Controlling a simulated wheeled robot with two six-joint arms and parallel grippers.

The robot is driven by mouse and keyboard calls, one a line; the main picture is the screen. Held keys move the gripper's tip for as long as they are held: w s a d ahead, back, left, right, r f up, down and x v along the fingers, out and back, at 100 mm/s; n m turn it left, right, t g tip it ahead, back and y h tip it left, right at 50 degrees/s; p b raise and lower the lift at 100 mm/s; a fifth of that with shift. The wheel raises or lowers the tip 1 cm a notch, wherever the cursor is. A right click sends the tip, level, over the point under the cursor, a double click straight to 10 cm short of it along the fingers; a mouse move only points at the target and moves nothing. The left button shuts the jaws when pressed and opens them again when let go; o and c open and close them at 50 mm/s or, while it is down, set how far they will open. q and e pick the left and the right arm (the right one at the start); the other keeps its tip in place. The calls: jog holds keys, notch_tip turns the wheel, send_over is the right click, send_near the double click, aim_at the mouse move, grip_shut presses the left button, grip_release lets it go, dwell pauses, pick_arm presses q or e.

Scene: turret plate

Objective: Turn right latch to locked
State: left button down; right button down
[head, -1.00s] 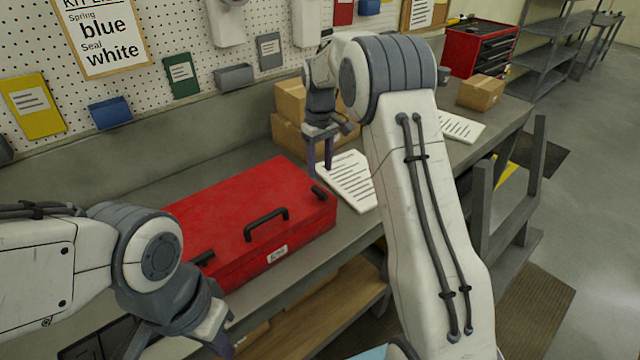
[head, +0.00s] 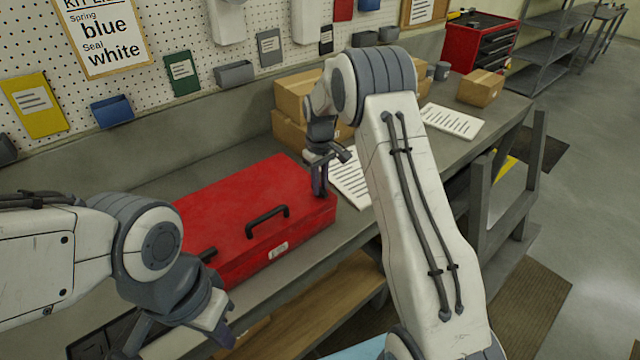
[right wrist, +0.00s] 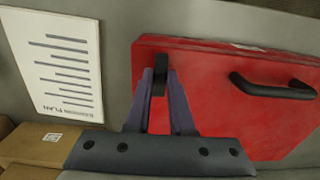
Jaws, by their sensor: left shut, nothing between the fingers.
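The red case (head: 240,205) lies closed on the bench, with a black handle (head: 267,221) on its lid. A black left latch (head: 208,254) shows at its near left corner. The right latch (right wrist: 161,76) shows in the right wrist view at the case's edge; in the head view my gripper hides it. My right gripper (head: 320,190) points down at that corner; in the right wrist view its fingers (right wrist: 160,85) lie on both sides of the latch, with no clear gap. My left gripper, low at the left in the head view, is shut and empty, clear of the case.
A printed sheet (head: 352,178) lies on the bench just right of the case. Cardboard boxes (head: 297,98) stand behind it against the wall. Another sheet (head: 452,121) and a small box (head: 480,88) lie further right. The bench left of the case is clear.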

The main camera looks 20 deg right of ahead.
jog(key=shift+m, duration=0.4)
jog(key=m, duration=0.8)
jog(key=shift+m+b, duration=0.3)
jog(key=shift+b, duration=0.1)
jog(key=m, duration=0.4)
jog(key=shift+r, duration=0.1)
jog(key=shift+m, duration=2.2)
jog(key=shift+d, duration=0.1)
jog(key=c, duration=0.9)
grip_release()
jog(key=shift+o, duration=0.6)
jog(key=shift+d, duration=0.1)
jog(key=shift+a, duration=0.2)
